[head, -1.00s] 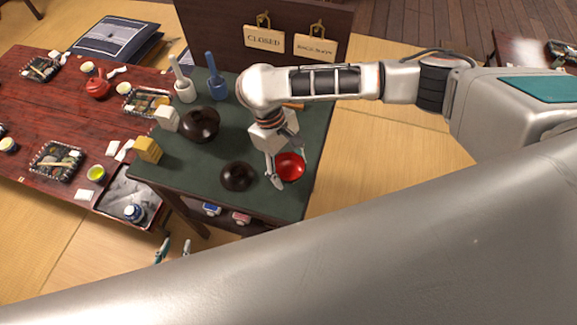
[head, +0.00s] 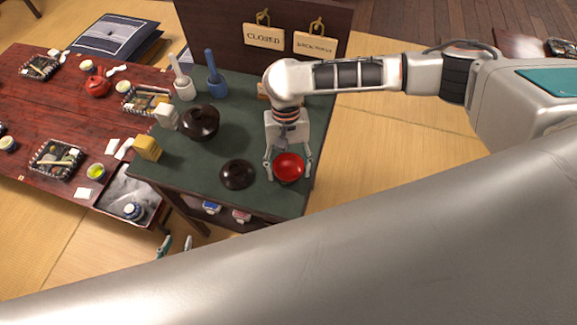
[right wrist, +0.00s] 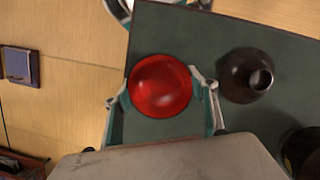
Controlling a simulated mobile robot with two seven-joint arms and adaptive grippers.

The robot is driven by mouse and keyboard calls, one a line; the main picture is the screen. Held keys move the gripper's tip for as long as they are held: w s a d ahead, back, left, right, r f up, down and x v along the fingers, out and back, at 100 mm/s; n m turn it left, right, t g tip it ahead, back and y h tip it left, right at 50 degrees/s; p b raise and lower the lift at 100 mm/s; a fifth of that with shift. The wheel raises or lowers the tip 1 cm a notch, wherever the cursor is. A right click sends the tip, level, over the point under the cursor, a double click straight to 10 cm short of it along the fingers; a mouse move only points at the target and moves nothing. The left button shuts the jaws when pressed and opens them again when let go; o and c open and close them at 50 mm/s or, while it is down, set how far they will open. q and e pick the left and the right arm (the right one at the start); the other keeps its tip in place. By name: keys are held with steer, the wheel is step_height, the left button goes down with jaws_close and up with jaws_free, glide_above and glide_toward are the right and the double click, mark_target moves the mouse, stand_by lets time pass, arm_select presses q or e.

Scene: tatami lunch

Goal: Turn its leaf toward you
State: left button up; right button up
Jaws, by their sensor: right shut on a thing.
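A red bowl (head: 289,168) stands near the right edge of the dark green tabletop (head: 200,172). It also shows from above in the right wrist view (right wrist: 160,86). I cannot make out a leaf on it. My right gripper (head: 288,170) has one finger on each side of the bowl and is shut on it. In the right wrist view its fingertips touch the bowl's left and right sides. My left gripper (head: 175,247) is low in front of the table, empty, its fingertips apart.
A yellow block (head: 148,149), a white block (head: 167,115) and a blue pestle and mortar (head: 215,80) stand further left. Free tabletop lies around the lid.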

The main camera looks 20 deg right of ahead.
steer(key=shift+f, duration=0.2)
stand_by(0.4)
steer(key=o, duration=1.2)
steer(key=shift+r, duration=0.1)
steer(key=shift+r, duration=2.4)
